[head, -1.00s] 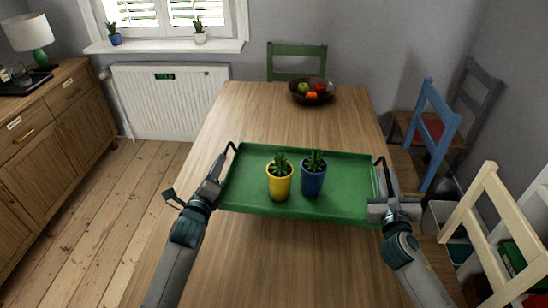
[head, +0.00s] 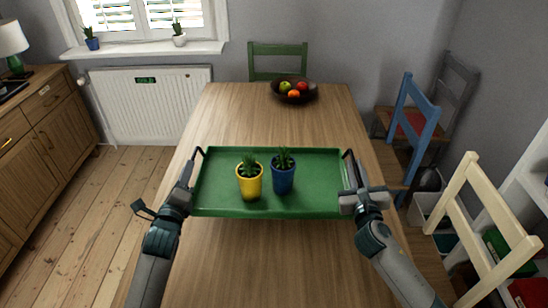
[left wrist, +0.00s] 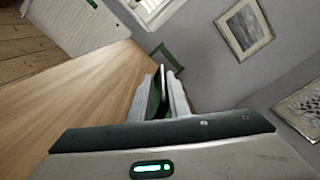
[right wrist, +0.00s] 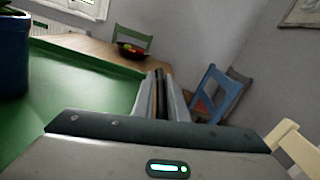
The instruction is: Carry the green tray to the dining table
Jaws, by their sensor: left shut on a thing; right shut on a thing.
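The green tray (head: 315,188) is held over the wooden dining table (head: 255,270), with a dark handle at each end. I cannot tell whether its underside touches the tabletop. A yellow pot (head: 249,182) and a blue pot (head: 283,178), each with a small plant, stand upright on it. My left gripper (head: 186,183) is shut on the tray's left handle. My right gripper (head: 357,190) is shut on the right handle. The jaws also show closed in the left wrist view (left wrist: 163,95) and the right wrist view (right wrist: 160,95).
A fruit bowl (head: 294,91) stands at the table's far end, before a green chair (head: 278,60). A blue chair (head: 412,120) and a cream chair (head: 480,230) stand on the right. A wooden sideboard (head: 45,140) is at the left. The tabletop between tray and bowl is clear.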

